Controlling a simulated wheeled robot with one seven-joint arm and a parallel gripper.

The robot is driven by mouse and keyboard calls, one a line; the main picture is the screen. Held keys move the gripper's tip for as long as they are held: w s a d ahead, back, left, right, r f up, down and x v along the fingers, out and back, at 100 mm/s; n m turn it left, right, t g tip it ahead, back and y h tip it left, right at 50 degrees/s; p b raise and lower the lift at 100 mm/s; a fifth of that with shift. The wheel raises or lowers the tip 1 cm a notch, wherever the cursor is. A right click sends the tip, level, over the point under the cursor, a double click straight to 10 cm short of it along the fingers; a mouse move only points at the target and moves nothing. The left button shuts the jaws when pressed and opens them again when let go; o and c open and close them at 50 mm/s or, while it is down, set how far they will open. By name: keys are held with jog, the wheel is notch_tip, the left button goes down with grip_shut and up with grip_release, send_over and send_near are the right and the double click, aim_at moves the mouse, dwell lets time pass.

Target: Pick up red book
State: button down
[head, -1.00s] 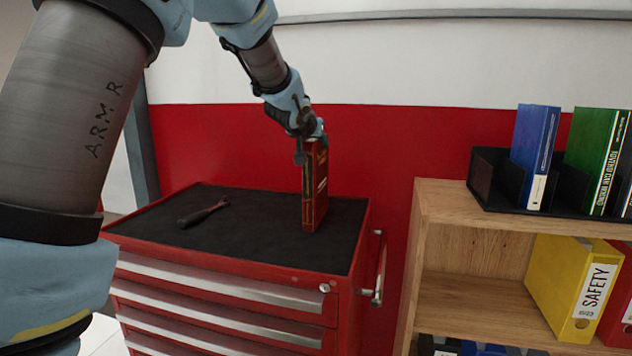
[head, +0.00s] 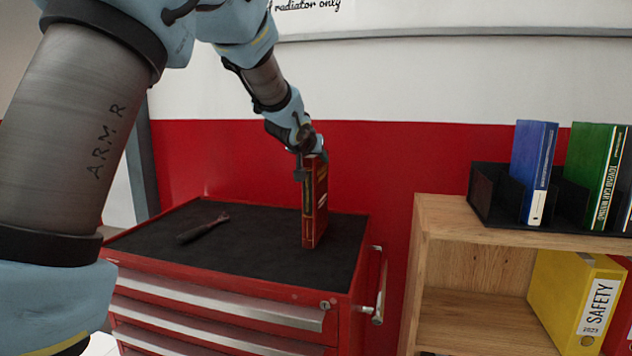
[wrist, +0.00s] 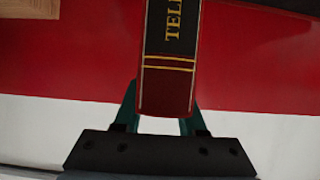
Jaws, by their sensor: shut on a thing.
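The red book (head: 316,205) stands upright on the black top of the red tool cabinet, near its right side, in the head view. Its dark red spine with gold lines and a black label also shows in the wrist view (wrist: 168,85). My gripper (head: 312,160) comes from above and is shut on the top end of the book. In the wrist view my gripper's two green fingers (wrist: 160,122) sit on either side of the book's spine. I cannot tell whether the book's bottom edge touches the cabinet top.
A dark-handled tool (head: 203,229) lies on the cabinet top (head: 255,250), left of the book. A wooden shelf (head: 445,215) stands to the right, with a black rack (head: 482,195) holding a blue book (head: 533,165) and green book (head: 590,165). A yellow binder (head: 572,300) is below.

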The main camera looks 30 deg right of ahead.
jog(key=shift+r, duration=0.3)
